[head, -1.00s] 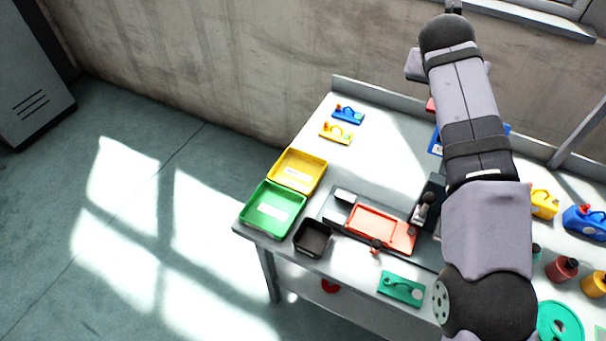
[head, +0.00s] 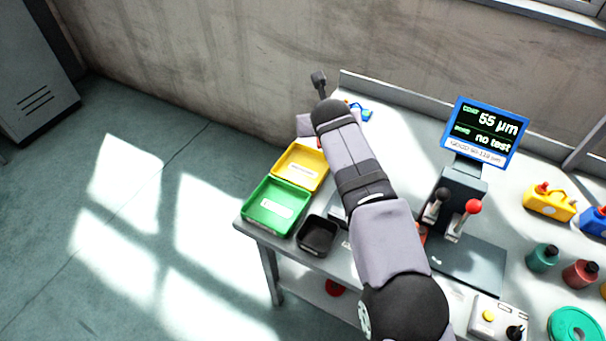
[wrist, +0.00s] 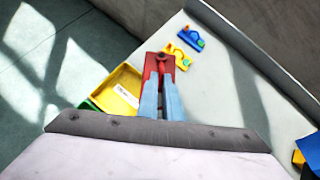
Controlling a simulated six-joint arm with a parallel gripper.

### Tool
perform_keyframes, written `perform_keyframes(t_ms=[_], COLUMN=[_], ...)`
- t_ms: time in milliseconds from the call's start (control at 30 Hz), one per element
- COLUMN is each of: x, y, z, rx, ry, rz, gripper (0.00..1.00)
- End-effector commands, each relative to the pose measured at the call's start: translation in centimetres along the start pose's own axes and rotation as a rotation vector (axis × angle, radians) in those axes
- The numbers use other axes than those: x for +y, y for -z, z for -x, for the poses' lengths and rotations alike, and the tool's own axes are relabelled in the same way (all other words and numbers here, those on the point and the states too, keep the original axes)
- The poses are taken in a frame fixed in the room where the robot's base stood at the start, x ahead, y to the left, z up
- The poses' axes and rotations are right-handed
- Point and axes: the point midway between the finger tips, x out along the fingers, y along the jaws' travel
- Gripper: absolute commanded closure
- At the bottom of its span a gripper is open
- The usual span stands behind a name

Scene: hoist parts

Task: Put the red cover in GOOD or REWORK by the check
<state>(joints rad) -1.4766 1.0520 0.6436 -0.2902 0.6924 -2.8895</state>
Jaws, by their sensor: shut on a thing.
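My gripper (wrist: 161,100) is shut on the red cover (wrist: 158,62) and holds it beside the yellow tray (wrist: 124,80) in the wrist view. In the head view my arm hides most of the gripper and cover. The yellow tray (head: 325,162) stands behind the green tray (head: 253,220) at the table's left end; their labels are too small to read. The gauge screen (head: 487,133) reads coat 55 µm, a second line "no test", and a GOOD range below, seemingly starting at 90.
A black bin (head: 303,235) stands right of the green tray. A blue part (wrist: 191,39) and a yellow part (wrist: 178,56) lie beyond the cover. Levers (head: 473,207), a button box (head: 497,318) and several bottles fill the right side.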

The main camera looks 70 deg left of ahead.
Motion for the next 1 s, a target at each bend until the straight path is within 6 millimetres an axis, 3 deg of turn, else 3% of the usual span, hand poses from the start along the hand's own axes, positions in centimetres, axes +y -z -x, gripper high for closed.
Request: perform_keyframes(t_ms=[100, 233, 733, 1000], x=[3.1, 5.1, 7.1, 9.7], y=[1.4, 2.2, 3.4, 5.0], z=[-1.5, -2.3, -3.0, -4.4], rx=[-0.010, -0.017, -0.016, -0.020], ry=[-0.047, -0.079, -0.114, -0.150], rz=[0.046, 0.077, 0.091, 0.102], gripper=[1.00, 1.00, 1.00, 1.00])
